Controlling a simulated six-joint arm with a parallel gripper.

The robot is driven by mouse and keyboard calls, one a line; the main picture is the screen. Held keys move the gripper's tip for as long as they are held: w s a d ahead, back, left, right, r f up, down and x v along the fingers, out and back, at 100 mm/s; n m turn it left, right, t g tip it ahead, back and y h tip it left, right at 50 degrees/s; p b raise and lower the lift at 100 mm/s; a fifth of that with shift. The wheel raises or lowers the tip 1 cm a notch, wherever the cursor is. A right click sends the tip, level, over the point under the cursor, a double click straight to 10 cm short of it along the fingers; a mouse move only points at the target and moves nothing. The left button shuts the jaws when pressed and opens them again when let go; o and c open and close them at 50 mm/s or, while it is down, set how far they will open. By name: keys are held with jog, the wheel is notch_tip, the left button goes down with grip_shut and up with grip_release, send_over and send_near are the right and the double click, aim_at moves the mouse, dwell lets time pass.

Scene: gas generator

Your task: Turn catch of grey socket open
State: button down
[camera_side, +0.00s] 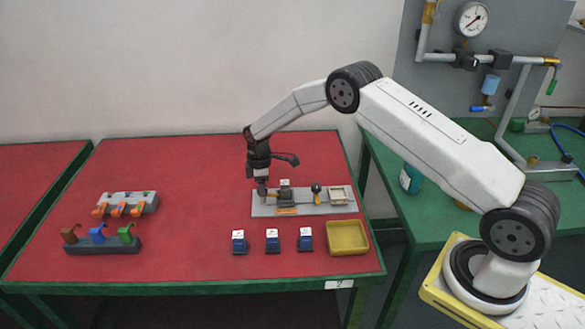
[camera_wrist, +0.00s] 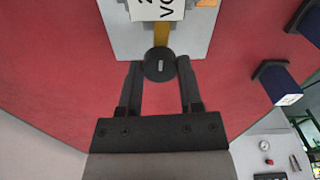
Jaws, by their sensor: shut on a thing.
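A light grey plate (camera_side: 336,209) lies on the red table and carries a small block with a white label (camera_side: 284,182). The plate's edge and the label (camera_wrist: 150,8) also show at the top of the wrist view. A round black knob (camera_wrist: 158,64) on a brass stem (camera_wrist: 161,33) sticks out past that edge. My gripper (camera_side: 262,190) is low over the plate's left end. In the wrist view my gripper (camera_wrist: 160,70) is shut on the black knob, a finger on either side. Which part is the socket's catch is not clear to me.
An upright lever with a dark ball (camera_side: 316,188) stands on the same plate. Several blue blocks with white tops (camera_side: 272,240) and a yellow tray (camera_side: 347,237) stand in front. A grey rack (camera_side: 128,203) and a dark rack with coloured hooks (camera_side: 103,246) stand left.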

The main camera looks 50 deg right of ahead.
jog(key=m, duration=0.3)
jog(key=shift+m, duration=0.4)
jog(key=m, duration=0.4)
jog(key=shift+m, duration=0.3)
jog(key=m, duration=0.4)
jog(key=shift+m, duration=2.3)
jog(key=shift+c, duration=1.3)
grip_release()
jog(key=shift+r, duration=0.1)
jog(key=shift+r, duration=3.85)
